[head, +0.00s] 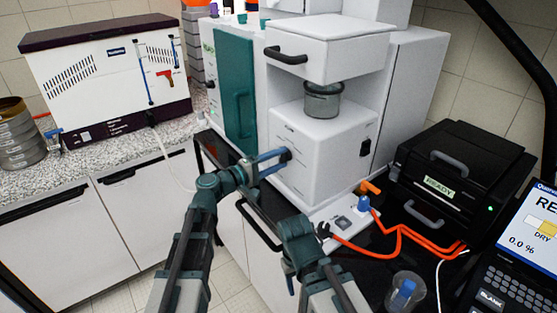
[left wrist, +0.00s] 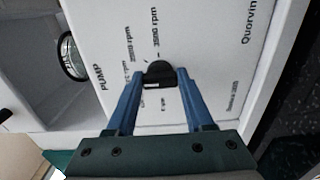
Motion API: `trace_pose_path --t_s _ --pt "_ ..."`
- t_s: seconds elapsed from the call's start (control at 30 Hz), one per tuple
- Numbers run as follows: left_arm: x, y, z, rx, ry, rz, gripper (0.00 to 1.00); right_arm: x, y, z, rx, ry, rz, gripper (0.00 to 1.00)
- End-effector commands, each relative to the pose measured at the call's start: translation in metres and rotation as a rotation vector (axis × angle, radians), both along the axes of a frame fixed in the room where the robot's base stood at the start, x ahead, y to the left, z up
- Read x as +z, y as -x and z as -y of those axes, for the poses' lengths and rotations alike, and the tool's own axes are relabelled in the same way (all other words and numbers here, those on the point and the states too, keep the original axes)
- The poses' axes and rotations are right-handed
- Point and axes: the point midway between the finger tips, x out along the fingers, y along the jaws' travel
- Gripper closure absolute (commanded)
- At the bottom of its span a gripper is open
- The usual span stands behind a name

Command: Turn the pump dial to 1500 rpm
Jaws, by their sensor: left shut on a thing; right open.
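The pump dial is a small black knob (left wrist: 160,74) on a white front panel (left wrist: 210,35) labelled PUMP, in the left wrist view. Rpm markings are printed around it, some too small or covered to read. A pale mark shows on the knob's lower edge; I cannot tell which setting it points to. My left gripper (left wrist: 160,80) has its blue fingers on both sides of the knob, shut on it. In the head view my left gripper (head: 284,156) reaches the front of the white unit (head: 315,150), hiding the knob. My right gripper (head: 290,277) is low, open, away from the dial.
A glass vessel (head: 323,100) sits on the white unit. A black READY device (head: 455,170), orange hoses (head: 400,238) and a beaker (head: 404,291) stand to the right. A white box (head: 105,75) stands on the left counter.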

Motion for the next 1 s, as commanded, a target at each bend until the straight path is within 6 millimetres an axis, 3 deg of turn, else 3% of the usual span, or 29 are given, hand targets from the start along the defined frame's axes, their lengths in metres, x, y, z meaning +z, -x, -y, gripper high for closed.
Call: trace_pose_path --t_s 0.03,0.2,0.57,1.0 --pt "-0.001 0.001 0.000 -0.002 -0.004 -0.001 0.46 0.000 0.000 0.000 0.000 0.000 0.000 0.43" --pt "-0.001 0.001 0.000 -0.001 -0.002 0.000 0.18 0.000 0.000 0.000 0.000 0.000 0.000 0.43" --pt "0.000 0.004 -0.004 0.000 -0.001 -0.001 0.18 0.000 0.000 0.000 0.000 0.000 0.000 0.43" --pt "-0.001 0.056 -0.075 0.004 -0.001 -0.001 0.18 0.000 0.000 0.000 0.000 0.000 0.000 0.43"
